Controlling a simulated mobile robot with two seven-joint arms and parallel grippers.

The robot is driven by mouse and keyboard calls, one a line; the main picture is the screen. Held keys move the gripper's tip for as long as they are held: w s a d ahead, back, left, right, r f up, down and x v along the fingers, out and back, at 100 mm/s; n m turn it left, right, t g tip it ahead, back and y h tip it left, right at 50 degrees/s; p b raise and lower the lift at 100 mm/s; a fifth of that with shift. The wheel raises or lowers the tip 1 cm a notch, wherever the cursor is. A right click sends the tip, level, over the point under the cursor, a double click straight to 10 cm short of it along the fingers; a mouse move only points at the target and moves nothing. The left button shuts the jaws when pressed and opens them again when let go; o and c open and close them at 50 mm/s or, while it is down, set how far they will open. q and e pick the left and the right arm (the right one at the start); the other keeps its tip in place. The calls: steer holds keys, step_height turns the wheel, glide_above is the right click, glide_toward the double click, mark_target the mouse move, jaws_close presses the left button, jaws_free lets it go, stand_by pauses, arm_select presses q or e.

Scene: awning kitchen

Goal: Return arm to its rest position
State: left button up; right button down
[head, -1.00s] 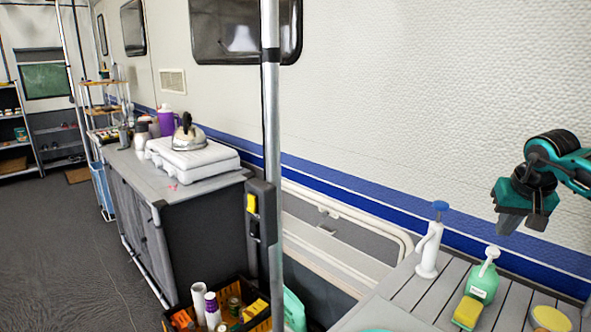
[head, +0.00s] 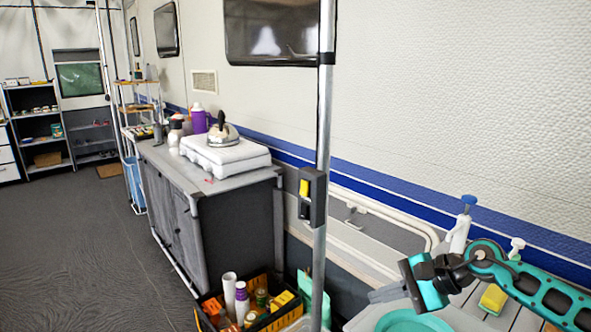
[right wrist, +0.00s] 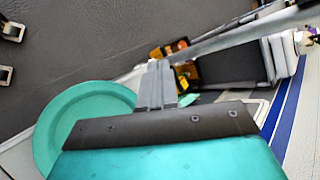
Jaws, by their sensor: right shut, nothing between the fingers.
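My right gripper (head: 386,294) is at the lower right in the head view, above the slatted counter. Its arm comes in from the right edge, and its fingers point left. In the right wrist view its fingers (right wrist: 158,86) are together with nothing between them. A teal round basin or plate (head: 414,322) lies just below the gripper; it also shows to the left of the fingers in the right wrist view (right wrist: 75,110). My left gripper does not show in either view.
A metal pole (head: 322,150) stands left of the gripper. A crate (head: 206,308) of bottles sits low. A cabinet (head: 235,232) stands further back. The floor at left is clear.

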steer(key=s+a+f+m+t+y, duration=0.1)
steer(key=s+a+m+t+y, duration=0.3)
steer(key=m, duration=0.8)
steer(key=s+a+m+t+y, duration=0.15)
steer(key=a+m+t, duration=0.35)
steer(key=m, duration=0.6)
steer(key=s+d+f+m+h, duration=0.3)
steer(key=s+f+m+h, duration=0.1)
steer(key=m, duration=0.7)
steer(key=s+d+f+m+g+h, duration=0.1)
steer(key=s+d+f+m+h, duration=0.1)
steer(key=s+f+m+h, duration=0.2)
steer(key=s+d+f+m+g+h, duration=0.1)
steer(key=s+d+f+m+h, duration=0.2)
steer(key=s+f+m, duration=0.6)
step_height(320, 180, down, 2)
steer(key=m+h, duration=0.2)
steer(key=m, duration=0.9)
steer(key=shift+s+d, duration=0.15)
steer(key=shift+d, duration=0.2)
